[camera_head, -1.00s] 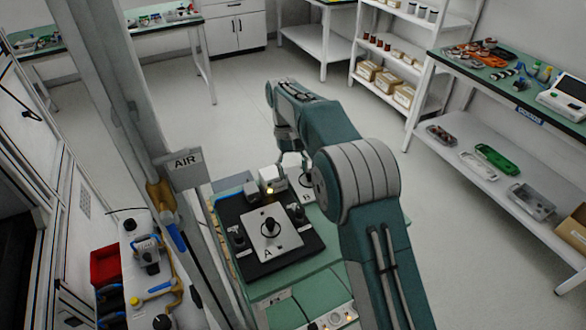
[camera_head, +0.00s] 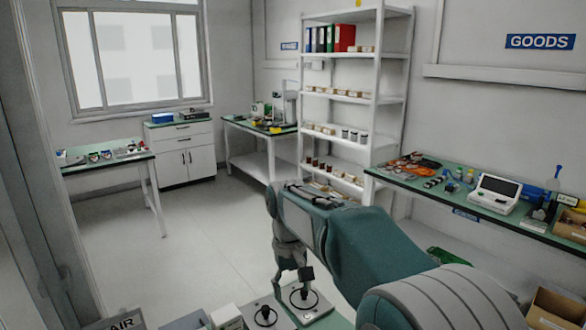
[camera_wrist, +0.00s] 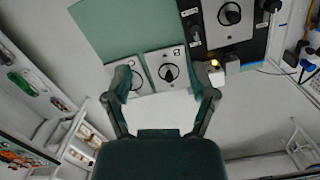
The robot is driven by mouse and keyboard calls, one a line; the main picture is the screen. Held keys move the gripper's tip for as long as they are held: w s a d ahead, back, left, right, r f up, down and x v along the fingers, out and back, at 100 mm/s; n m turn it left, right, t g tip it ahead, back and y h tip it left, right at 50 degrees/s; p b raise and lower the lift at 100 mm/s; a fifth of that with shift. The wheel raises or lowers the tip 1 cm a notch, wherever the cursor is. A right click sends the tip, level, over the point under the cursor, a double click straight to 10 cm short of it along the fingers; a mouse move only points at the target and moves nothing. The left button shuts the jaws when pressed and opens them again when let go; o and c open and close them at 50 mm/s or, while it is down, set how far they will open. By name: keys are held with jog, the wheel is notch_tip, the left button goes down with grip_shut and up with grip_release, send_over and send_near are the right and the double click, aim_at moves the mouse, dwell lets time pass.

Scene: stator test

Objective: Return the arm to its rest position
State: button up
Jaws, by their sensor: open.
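My arm shows teal and grey in the head view, reaching from the lower right toward the middle, with my gripper (camera_head: 291,278) hanging down at its far end. In the wrist view my gripper (camera_wrist: 163,82) has its two fingers spread well apart with nothing between them, so it is open and empty. Below it, a pale plate with a black round knob (camera_wrist: 168,72) lies near the fingertips in the picture. My gripper appears above the plates, but the exact gap cannot be told. In the head view a knobbed plate (camera_head: 303,300) lies just below the fingers.
A second knobbed plate (camera_head: 265,316) lies beside it. A dark board (camera_wrist: 257,40) carries another knobbed plate (camera_wrist: 235,22). A white shelf rack (camera_head: 357,95) and a green-topped bench (camera_head: 455,206) stand beyond at the right. The floor (camera_head: 200,240) at the left is clear.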

jog(key=s+d+r+m+t, duration=0.25)
jog(key=s+d+r, duration=0.25)
jog(key=s+d, duration=0.6)
jog(key=s+d+f+m+t, duration=0.1)
jog(key=s+d+f+t, duration=0.1)
jog(key=s, duration=0.4)
jog(key=s+d+f+t, duration=0.1)
jog(key=s+d+t, duration=0.1)
jog(key=s, duration=0.5)
jog(key=shift+d+f+m+y, duration=0.25)
jog(key=shift+f+m+y, duration=0.05)
jog(key=shift+f+m, duration=0.1)
